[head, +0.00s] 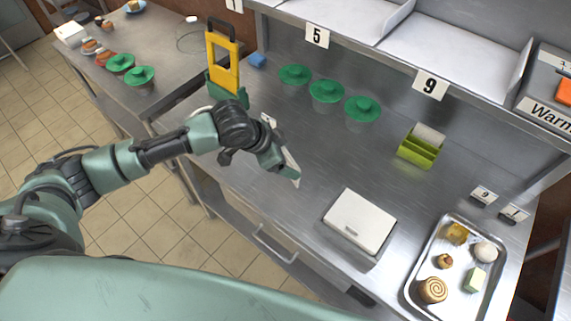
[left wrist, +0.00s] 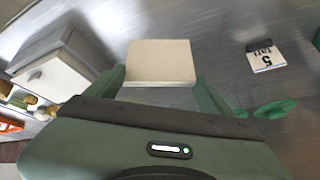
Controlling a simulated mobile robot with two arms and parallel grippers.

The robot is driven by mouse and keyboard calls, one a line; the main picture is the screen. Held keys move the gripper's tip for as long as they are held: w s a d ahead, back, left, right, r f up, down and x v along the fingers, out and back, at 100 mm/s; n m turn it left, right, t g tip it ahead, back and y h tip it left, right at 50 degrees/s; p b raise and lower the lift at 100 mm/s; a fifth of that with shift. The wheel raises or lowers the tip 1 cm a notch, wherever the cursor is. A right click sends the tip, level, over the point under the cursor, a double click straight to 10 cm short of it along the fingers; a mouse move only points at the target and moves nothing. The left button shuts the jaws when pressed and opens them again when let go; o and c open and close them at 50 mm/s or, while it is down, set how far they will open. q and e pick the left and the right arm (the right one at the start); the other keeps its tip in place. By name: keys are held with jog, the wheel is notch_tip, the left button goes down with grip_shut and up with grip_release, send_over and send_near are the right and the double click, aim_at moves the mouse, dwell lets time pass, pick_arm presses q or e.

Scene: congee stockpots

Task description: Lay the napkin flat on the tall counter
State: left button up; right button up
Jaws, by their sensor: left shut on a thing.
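My left gripper (head: 284,163) is shut on a white square napkin and is over the near part of the steel counter (head: 300,215). In the head view only a pale, tilted sliver of the napkin (head: 293,170) shows beyond the gripper. In the left wrist view the napkin (left wrist: 160,62) is stiff and square, with its near edge between the fingers (left wrist: 161,88). The steel surface shows behind it. I cannot tell how high it is above the counter. My right gripper is out of view.
Bare steel lies between. A shelf (head: 400,45) overhangs the back.

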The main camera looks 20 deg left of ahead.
pick_arm(q)
notch_tip(320, 180, down, 4)
jog(key=shift+f, duration=0.15)
jog(key=o, duration=1.7)
jog(key=shift+s, duration=0.1)
jog(key=shift+o, duration=0.5)
jog(key=b+v, duration=0.1)
jog(key=v, duration=1.1)
